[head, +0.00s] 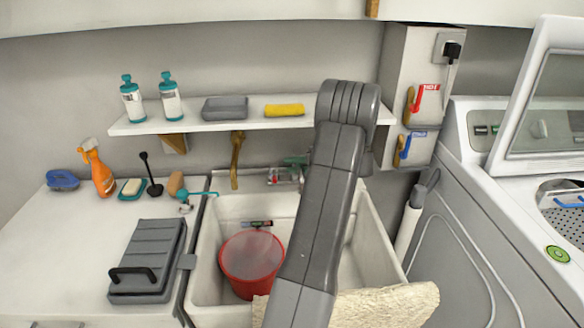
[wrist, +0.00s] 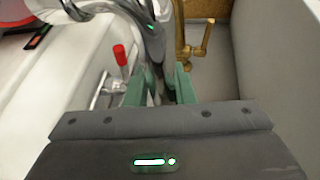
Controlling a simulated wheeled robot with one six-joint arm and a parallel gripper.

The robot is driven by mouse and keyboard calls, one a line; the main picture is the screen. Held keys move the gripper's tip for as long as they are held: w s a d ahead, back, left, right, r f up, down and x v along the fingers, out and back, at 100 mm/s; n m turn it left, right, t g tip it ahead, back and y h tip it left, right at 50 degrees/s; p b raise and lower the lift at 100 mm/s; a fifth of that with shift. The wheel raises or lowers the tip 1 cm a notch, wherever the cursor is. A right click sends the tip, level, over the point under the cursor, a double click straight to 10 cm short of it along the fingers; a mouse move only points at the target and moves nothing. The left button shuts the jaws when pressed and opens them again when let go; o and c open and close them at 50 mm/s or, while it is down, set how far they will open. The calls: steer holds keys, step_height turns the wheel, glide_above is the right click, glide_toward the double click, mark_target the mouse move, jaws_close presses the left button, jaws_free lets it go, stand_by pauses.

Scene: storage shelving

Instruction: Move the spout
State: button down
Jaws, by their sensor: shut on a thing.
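The spout (wrist: 150,32) is a grey metal, curved piece at the top middle of the wrist view. It runs down between the green fingers of my gripper (wrist: 160,88). The fingers are shut on it, though the exact contact is partly hidden. A red-tipped tap handle (wrist: 120,55) stands just left of the fingers. In the head view, the metal faucet (head: 284,177) is at the back wall above the sink (head: 205,250).
A red bucket (head: 252,262) stands in the sink. A shelf (head: 230,125) with bottles and sponges hangs above. A brass pipe (wrist: 185,35) is close right of the fingers. A beige cloth (head: 385,305) hangs over the sink's front edge. A washing machine (head: 470,220) stands right.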

steer(key=c, duration=1.2)
jaws_free()
steer(key=shift+c, duration=0.2)
steer(key=b+v, duration=0.1)
steer(key=v, duration=1.3)
steer(key=shift+a, duration=0.1)
steer(key=p+x, duration=0.1)
steer(key=x, duration=1.3)
